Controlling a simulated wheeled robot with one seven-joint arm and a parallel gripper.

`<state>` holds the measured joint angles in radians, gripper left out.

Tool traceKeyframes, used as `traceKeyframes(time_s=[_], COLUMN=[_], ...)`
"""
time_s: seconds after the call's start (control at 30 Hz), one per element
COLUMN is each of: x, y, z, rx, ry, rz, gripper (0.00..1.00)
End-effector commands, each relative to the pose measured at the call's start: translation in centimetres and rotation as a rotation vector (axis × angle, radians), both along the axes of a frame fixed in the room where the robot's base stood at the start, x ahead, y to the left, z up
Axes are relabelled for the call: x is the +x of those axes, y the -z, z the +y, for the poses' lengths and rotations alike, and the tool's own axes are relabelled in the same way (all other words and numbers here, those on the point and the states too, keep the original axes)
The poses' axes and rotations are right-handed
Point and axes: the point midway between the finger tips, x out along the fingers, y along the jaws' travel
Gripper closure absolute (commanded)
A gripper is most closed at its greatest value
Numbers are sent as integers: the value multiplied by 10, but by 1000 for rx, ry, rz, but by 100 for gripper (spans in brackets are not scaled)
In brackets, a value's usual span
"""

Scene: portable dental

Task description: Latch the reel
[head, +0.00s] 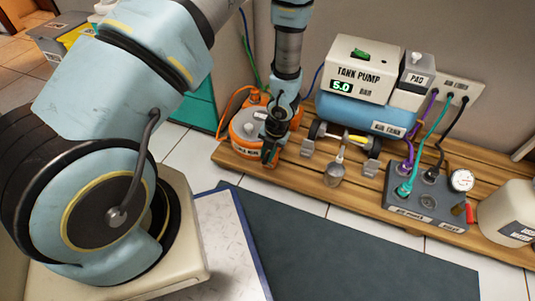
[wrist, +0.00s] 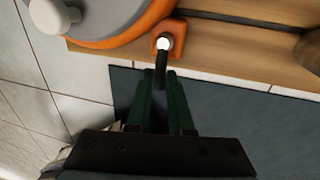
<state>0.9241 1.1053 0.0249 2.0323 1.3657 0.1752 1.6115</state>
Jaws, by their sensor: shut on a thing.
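The reel (head: 246,132) is an orange and grey drum standing at the left end of the wooden pallet. Its orange rim (wrist: 120,38) and grey face show at the top of the wrist view. A small orange bracket (wrist: 177,30) with a white round end sits at the rim, and a short dark lever (wrist: 161,64) runs from it toward my gripper. My gripper (head: 269,157) is at the reel's front right side. In the wrist view, its dark green fingers (wrist: 161,82) are shut on the lever's end. The arm hides part of the reel in the head view.
A tank pump (head: 362,70) with a blue tank stands on the pallet (head: 310,180). A grey port box (head: 425,205) with hoses, a gauge (head: 462,180) and a cream container (head: 510,215) are to the right. A dark mat (head: 350,245) lies clear in front.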

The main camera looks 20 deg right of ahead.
Motion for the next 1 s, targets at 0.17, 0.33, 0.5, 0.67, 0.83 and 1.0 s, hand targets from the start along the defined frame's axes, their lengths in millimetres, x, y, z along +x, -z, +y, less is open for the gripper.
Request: traceKeyframes(time_s=[0.17,0.33,0.5,0.67,0.83,1.0], x=[-1,-3,-5,-7,-7,-7], y=[-3,-6,-7,-5,-3,-2], z=[-1,-4,-8,-14,-20,-27], rx=[-1,1,0,1,1,0], ry=[-35,-117,-253,-404,-566,-727], rz=[1,2,3,3,3,3], gripper=[100,100,100,100,100,100])
